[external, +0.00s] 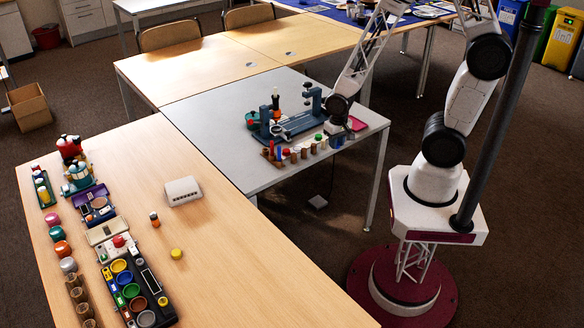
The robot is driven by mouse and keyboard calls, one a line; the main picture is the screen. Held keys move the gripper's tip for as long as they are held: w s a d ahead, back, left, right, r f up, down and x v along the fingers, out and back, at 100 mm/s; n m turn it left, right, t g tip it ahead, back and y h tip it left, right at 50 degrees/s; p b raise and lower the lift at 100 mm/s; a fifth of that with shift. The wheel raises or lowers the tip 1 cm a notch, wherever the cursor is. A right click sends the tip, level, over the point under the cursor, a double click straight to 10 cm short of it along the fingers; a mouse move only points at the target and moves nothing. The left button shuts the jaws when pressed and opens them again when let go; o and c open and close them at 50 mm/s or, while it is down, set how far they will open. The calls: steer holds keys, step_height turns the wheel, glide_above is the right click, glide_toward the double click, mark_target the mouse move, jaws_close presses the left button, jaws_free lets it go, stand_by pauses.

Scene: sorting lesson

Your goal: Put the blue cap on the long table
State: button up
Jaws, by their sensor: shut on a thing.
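My gripper (336,129) is low over the front right part of the grey table (215,110). It is small in this view, and its fingers are hard to make out. It is shut on what looks like the blue cap (336,142), a small blue piece directly below it at the right end of a row of small pieces. I cannot tell whether the cap touches the tabletop. The long wooden table (225,255) fills the foreground and meets the grey table's left side.
On the wooden table are a white box (182,191), a yellow cap (177,254), a black holder with coloured cups (145,295) and several jars.

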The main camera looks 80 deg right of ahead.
steer(key=shift+w+a, duration=0.1)
steer(key=w+a+n, duration=0.4)
steer(key=w+a, duration=0.1)
steer(key=a, duration=0.5)
steer(key=w+a+n, duration=0.4)
steer(key=w+a, duration=0.1)
steer(key=a, duration=0.5)
steer(key=s+a+n, duration=0.1)
steer(key=a+n, duration=0.5)
steer(key=a, duration=1.5)
steer(key=shift+s+a, duration=0.25)
steer(key=shift+s, duration=0.1)
steer(key=shift+w, duration=0.1)
glide_above(258, 254)
steer(key=shift+w+f, duration=0.1)
steer(key=shift+f, duration=0.65)
steer(key=shift+f, duration=1.8)
